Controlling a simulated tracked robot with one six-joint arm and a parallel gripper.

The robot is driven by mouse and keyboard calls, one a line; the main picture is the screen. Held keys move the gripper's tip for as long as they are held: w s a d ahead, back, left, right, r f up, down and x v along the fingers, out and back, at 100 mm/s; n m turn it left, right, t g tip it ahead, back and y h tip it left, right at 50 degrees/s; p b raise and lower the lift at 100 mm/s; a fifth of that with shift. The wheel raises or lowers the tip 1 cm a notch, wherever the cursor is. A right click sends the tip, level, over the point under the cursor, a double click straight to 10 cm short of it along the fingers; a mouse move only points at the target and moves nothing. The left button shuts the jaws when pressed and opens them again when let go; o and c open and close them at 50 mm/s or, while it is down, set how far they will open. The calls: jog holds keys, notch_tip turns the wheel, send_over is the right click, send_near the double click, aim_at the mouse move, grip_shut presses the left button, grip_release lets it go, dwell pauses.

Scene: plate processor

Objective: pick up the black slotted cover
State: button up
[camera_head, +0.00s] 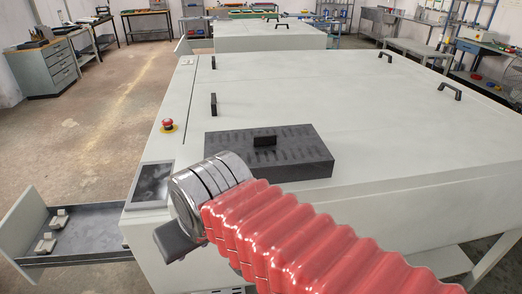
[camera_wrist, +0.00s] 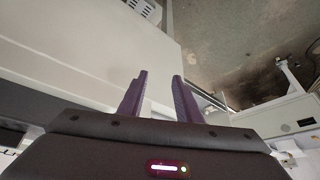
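The black slotted cover (camera_head: 290,169) lies flat on the white top of the plate processor (camera_head: 325,95), near its front edge in the head view. It is a dark grey rectangular block with rows of slots and a small black handle (camera_head: 265,142) standing at its middle. My arm reaches in from the lower right of the head view, in front of the cover, and hides a little of its near edge. My gripper shows in the wrist view (camera_wrist: 158,95) with its two purple fingers apart and nothing between them. The cover cannot be made out in the wrist view.
A red emergency stop button (camera_head: 168,125) and a dark panel (camera_head: 151,184) sit at the machine's left edge. An open drawer (camera_head: 85,235) juts out at lower left. Several black handles stand on the machine top, one (camera_head: 213,104) behind the cover. The top right is clear.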

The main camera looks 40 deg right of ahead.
jog(key=w+d+r+m+g, duration=0.1)
jog(key=w+d+r+m, duration=0.3)
jog(key=d+r+m, duration=0.35)
jog(key=w+d+r+m+g, duration=0.2)
jog(key=w+d+r+m, duration=0.35)
jog(key=d+r, duration=0.3)
jog(key=d+r+m, duration=0.4)
jog(key=d+m, duration=0.1)
jog(key=d, duration=0.2)
jog(key=s+d+r+m+g+y, duration=0.1)
jog(key=d+r+m, duration=0.2)
jog(key=d+m, duration=0.3)
jog(key=shift+s+d+r+g, duration=0.15)
jog(key=shift+d+r+g, duration=0.2)
jog(key=shift+d, duration=0.25)
send_over(270, 134)
jog(key=shift+f, duration=4.25)
